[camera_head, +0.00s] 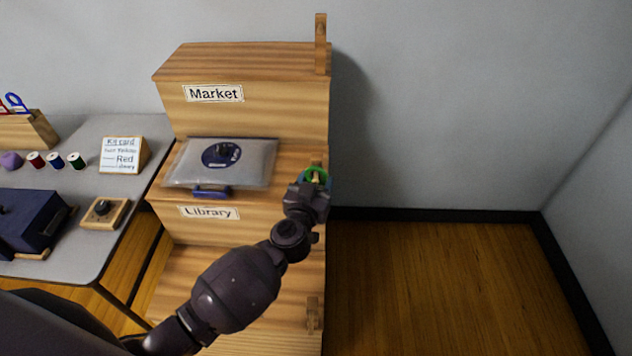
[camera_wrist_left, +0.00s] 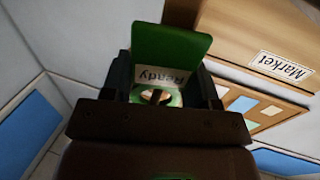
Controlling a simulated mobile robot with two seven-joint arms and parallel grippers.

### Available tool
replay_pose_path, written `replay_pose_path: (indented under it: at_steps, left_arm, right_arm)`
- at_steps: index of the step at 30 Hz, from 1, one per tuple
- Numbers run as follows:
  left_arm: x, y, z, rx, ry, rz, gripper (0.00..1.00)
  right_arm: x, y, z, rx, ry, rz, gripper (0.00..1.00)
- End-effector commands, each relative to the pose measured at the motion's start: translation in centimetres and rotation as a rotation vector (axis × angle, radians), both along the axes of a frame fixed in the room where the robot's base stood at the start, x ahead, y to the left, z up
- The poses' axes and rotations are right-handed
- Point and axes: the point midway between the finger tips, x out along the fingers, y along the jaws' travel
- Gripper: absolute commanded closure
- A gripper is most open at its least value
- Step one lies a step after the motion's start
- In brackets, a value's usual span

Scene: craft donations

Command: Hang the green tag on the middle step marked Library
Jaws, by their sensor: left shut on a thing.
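The stepped wooden stand has a middle step marked Library (camera_head: 209,213), with a short wooden post (camera_head: 315,163) at its right edge. My left gripper (camera_head: 313,184) is shut on the green tag (camera_head: 324,173) right at this post. In the left wrist view the green tag (camera_wrist_left: 171,48) sits between the fingers of my left gripper (camera_wrist_left: 163,84), with a white "Ready" label and a ring-shaped hole. Something brown shows in the hole, and wood shows inside the green in the head view. I cannot tell whether the tag rests on the post. My right gripper is not in view.
A clear pouch (camera_head: 245,160) with a blue clip lies on the Library step, left of my gripper. The Market step (camera_head: 250,65) rises behind with a tall post (camera_head: 321,45). A grey table (camera_head: 95,187) with spools and a dark box stands left. Floor at right is clear.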

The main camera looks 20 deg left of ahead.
Motion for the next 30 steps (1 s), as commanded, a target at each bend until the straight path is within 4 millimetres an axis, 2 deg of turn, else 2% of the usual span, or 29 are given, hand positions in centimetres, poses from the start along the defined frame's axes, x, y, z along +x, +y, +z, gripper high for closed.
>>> replay_pose_path:
  at_steps: [6,7,12,23,26,30]
  left_arm:
    - [0.0,0.0,0.0,0.0,0.0,0.0,0.68]
    - [0.0,0.0,0.0,0.0,0.0,0.0,0.43]
    - [0.0,0.0,0.0,0.0,0.0,0.0,0.17]
    - [-0.4,0.0,0.0,0.0,0.001,0.0,0.16]
    - [-1.3,0.0,0.1,-0.001,0.0,-0.001,0.16]
    - [-3.6,0.0,0.2,-0.001,0.0,0.001,0.16]
  right_arm:
    - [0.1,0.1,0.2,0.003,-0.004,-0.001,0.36]
    - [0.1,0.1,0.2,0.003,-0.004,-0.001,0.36]
    - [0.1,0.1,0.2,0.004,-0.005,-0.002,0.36]
    - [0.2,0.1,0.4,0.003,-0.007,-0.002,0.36]
    - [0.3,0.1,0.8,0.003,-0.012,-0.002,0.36]
    - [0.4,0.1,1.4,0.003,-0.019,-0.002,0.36]
